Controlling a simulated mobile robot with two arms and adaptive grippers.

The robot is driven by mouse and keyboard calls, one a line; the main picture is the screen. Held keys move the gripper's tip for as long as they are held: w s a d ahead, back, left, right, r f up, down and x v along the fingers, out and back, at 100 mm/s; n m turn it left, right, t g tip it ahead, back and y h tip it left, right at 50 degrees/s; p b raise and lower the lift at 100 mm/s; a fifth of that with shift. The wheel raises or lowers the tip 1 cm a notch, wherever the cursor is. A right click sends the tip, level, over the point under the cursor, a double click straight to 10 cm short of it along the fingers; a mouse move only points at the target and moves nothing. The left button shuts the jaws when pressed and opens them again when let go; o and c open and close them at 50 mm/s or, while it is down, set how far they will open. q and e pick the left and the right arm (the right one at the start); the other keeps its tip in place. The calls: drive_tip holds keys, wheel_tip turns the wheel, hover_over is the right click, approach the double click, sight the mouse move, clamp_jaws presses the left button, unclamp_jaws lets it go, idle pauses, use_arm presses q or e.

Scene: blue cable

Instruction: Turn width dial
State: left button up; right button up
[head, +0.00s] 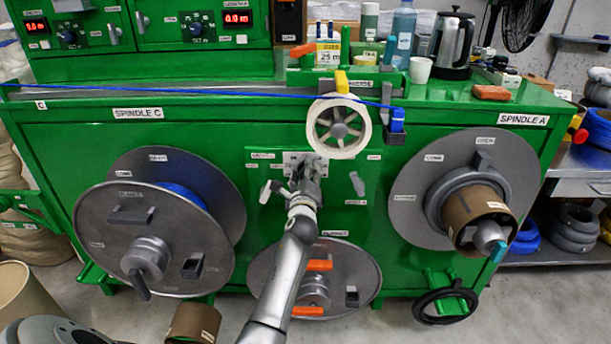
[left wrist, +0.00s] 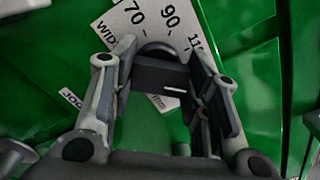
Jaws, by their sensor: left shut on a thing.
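The width dial (left wrist: 160,74) is a dark knob in the left wrist view, in front of a white scale plate (left wrist: 126,20) marked with numbers such as 70 and 90. My left gripper (left wrist: 162,92) is shut on the dial, with one finger on each side of it. In the head view my left gripper (head: 308,168) is at the green machine's front panel, below the white spoked wheel. There it covers most of the dial and part of the scale plate (head: 290,157). My right gripper is in neither view.
The white spoked wheel (head: 339,127) is just above my left gripper, with the blue cable (head: 230,96) running across above. Spindle C's reel (head: 150,240) is at left, spindle A's reel (head: 430,190) at right. Small levers (head: 357,184) flank the dial.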

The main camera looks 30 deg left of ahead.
use_arm(q)
drive_tip(key=shift+a+f+n+b, duration=0.1)
drive_tip(key=shift+n+b, duration=0.5)
drive_tip(key=shift+n, duration=3.5)
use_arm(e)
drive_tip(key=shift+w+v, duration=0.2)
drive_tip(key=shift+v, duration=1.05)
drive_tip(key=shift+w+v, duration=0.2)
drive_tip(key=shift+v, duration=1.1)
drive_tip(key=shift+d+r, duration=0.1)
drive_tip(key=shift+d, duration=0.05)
use_arm(q)
drive_tip(key=o, duration=1)
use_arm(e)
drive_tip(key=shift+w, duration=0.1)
use_arm(q)
drive_tip(key=shift+s, duration=0.15)
